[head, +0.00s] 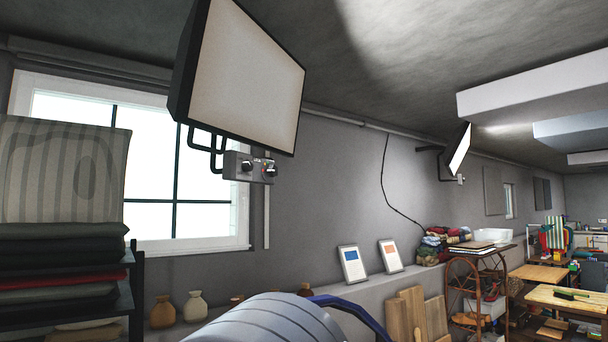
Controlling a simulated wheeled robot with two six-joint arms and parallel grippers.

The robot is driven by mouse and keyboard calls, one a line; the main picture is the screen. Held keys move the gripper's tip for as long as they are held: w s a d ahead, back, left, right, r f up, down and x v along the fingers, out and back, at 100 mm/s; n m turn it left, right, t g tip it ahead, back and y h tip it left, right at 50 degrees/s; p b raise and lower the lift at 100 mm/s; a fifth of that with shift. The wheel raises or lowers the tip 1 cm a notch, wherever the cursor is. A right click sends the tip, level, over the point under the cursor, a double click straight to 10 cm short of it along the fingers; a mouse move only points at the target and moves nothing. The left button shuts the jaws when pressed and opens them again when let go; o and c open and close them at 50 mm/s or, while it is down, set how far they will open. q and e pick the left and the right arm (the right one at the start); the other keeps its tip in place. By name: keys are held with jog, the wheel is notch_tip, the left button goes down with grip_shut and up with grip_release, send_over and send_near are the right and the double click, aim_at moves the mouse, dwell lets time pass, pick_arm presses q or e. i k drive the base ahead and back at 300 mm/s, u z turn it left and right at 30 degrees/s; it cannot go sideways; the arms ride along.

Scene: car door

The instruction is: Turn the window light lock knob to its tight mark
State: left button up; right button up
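The window light is a large pale panel (245,75) in a black frame, tilted, high in front of the window in the head view. A grey control box (258,181) sits below its lower edge, next to a bent black bracket (206,150). The box carries a dark knob (247,166) on its left and another knob (269,170) with small coloured marks on its right. The marks are too small to read, and I cannot tell which knob is the lock or where it points. Neither of my grippers is in view.
A shelf (125,305) with stacked cushions (62,270) stands at the left. Vases (194,306) and framed cards (353,263) line the wall ledge. A rounded grey ribbed object (265,322) fills the bottom centre. A second light panel (460,148) hangs farther right. The space directly before the box looks clear.

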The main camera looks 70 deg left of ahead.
aim_at(272, 170)
jog(key=u, duration=0.4)
jog(key=i, duration=1.05)
jog(key=u, duration=1.65)
jog(key=i, duration=0.75)
jog(key=u, duration=0.8)
